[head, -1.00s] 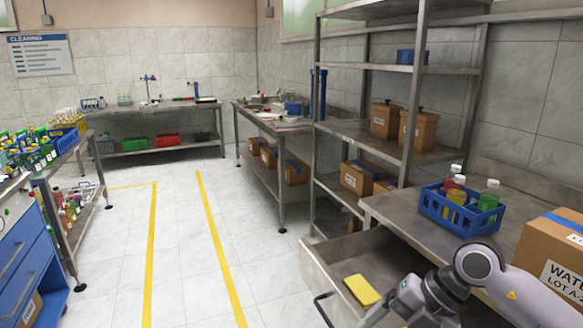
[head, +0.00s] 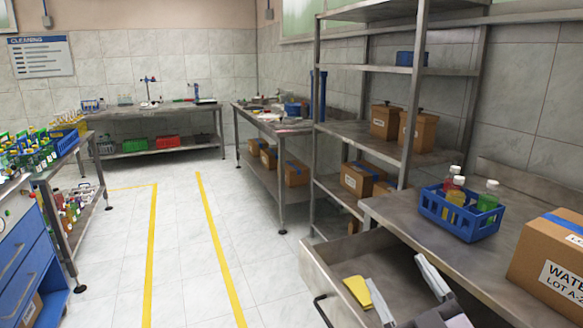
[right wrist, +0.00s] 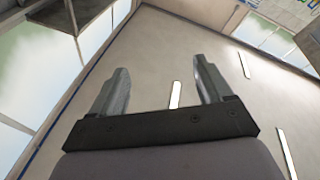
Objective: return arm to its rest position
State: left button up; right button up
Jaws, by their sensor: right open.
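My right gripper (head: 396,271) is at the lower right of the head view, in front of the open drawer and the bench. Its two grey fingers stand apart, pointing up, with nothing between them. In the right wrist view the fingers (right wrist: 160,66) are spread and empty, with the ceiling and its lights beyond them. Most of my right arm is out of the head view. My left gripper is not in view.
An open metal drawer (head: 325,277) holds a yellow item (head: 357,291), partly beside a finger. On the bench (head: 400,210) are a blue crate (head: 432,205) with several bottles and a cardboard box (head: 540,262). Steel shelving stands behind. The floor at left centre is clear.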

jog(key=s+d+f+m+g+h, duration=0.3)
jog(key=d+f+g, duration=0.1)
jog(key=f, duration=0.3)
jog(key=s+d+f+m+g+h, duration=0.3)
jog(key=f+h, duration=0.1)
jog(key=f, duration=0.3)
jog(key=s+f+g+y, duration=0.1)
jog(key=s+f+g, duration=0.4)
jog(key=s, duration=0.4)
jog(key=s+f+g+y, duration=0.1)
jog(key=s+f+g, duration=0.4)
jog(key=s, duration=0.4)
jog(key=w+a+f+t+y+p, duration=0.1)
jog(key=w+a+f+t+p, duration=0.1)
jog(key=w+f+t, duration=0.4)
jog(key=shift+w+a+f+t+y, duration=0.25)
jog(key=shift+a+f+t+y, duration=0.25)
jog(key=shift+f, duration=0.35)
jog(key=shift+a, duration=0.1)
